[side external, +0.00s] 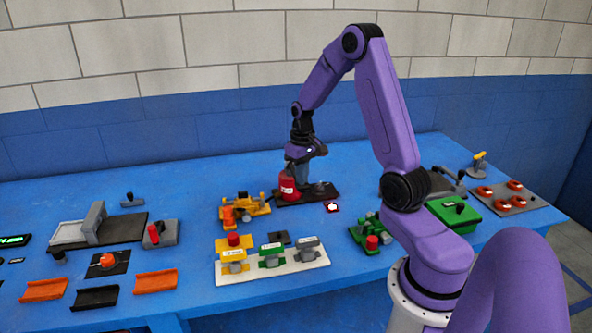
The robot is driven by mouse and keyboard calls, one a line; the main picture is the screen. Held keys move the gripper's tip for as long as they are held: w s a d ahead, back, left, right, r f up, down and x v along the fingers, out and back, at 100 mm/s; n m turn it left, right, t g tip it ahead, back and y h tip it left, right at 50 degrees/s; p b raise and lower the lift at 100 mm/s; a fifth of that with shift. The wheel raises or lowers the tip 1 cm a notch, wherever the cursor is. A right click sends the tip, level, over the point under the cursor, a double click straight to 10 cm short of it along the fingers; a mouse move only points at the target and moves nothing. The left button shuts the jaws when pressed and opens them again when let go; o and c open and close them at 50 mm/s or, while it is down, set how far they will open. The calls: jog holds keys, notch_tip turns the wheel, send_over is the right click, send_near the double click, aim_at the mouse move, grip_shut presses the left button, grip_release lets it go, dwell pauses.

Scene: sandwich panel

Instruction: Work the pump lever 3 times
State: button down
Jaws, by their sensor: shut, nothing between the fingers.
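A red labelled cylinder (287,187) stands on a black base plate (325,193) near the middle of the table. I cannot tell for sure whether this is the pump, and I cannot make out its lever. My gripper (298,172) is shut and empty, pointing down just behind and above the red cylinder. Its fingertips are partly hidden by the cylinder, so I cannot tell whether they touch anything. Another unit with a yellow-topped handle (480,157) stands at the far right of the table.
A yellow and orange device (245,209) sits just left of the base plate. A white panel (290,268) with several labelled stations lies in front. A green device with a red knob (371,241) is to the right. Several trays and fixtures fill the left side.

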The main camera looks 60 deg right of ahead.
jog(key=shift+f, duration=1.15)
jog(key=shift+r, duration=0.1)
dwell(0.4)
jog(key=shift+r, duration=3.35)
jog(key=shift+f, duration=0.3)
